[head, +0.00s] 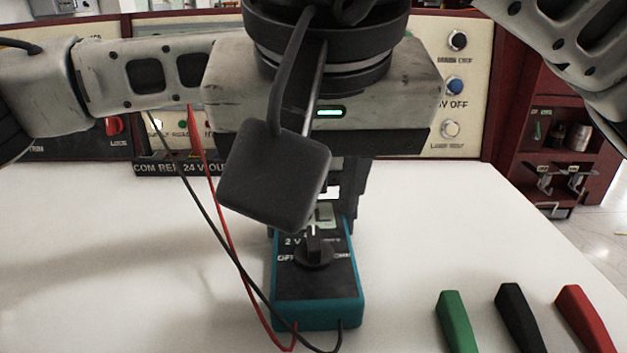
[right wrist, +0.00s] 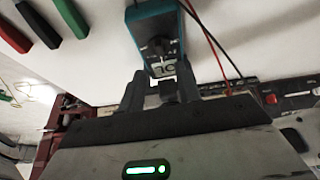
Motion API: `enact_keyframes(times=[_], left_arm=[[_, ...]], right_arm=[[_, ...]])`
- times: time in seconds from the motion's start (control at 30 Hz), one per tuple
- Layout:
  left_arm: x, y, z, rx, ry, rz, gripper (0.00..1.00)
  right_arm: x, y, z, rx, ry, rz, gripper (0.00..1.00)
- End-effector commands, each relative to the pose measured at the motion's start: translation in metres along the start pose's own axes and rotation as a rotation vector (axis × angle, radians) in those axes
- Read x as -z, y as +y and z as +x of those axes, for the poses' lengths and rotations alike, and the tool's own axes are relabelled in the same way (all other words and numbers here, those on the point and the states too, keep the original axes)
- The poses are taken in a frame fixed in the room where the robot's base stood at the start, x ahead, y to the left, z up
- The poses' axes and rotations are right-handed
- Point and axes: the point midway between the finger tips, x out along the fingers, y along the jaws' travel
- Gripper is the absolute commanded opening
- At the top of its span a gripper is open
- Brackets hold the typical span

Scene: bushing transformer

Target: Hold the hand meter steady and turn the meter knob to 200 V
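The hand meter (head: 318,305) is a teal box with a dark face, lying on the white table. Its black knob (head: 314,250) has its pointer roughly toward the display end; the marks are too small to read fully, and I cannot make out 200 V. My right gripper (right wrist: 172,84) is over the meter's display end, fingers apart with one on each side. In the right wrist view a narrow gap shows beside the meter (right wrist: 141,30), so it looks ungripped. In the head view the gripper's body hides the meter's far end. My left gripper is not visible.
A red lead (head: 222,215) and a black lead (head: 205,205) run from the bench panel to the meter's near end. Green (head: 456,322), black (head: 520,318) and red (head: 586,318) clips lie at the right. The table's left side is clear.

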Motion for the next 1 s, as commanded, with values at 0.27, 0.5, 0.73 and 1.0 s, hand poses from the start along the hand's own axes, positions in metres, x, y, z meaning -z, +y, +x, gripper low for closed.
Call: enact_keyframes(times=[0.27,0.5,0.73,1.0], left_arm=[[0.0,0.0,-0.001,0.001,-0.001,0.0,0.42],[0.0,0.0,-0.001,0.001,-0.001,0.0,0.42],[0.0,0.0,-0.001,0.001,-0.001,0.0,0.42],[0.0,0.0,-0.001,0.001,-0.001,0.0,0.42]], right_arm=[[0.0,0.001,0.051,0.0,-0.003,0.002,0.34],[0.0,0.0,0.068,0.0,0.001,0.003,0.34],[0.0,0.0,0.069,0.001,0.001,0.002,0.34],[0.0,0.0,0.069,0.001,0.001,0.003,0.0]])
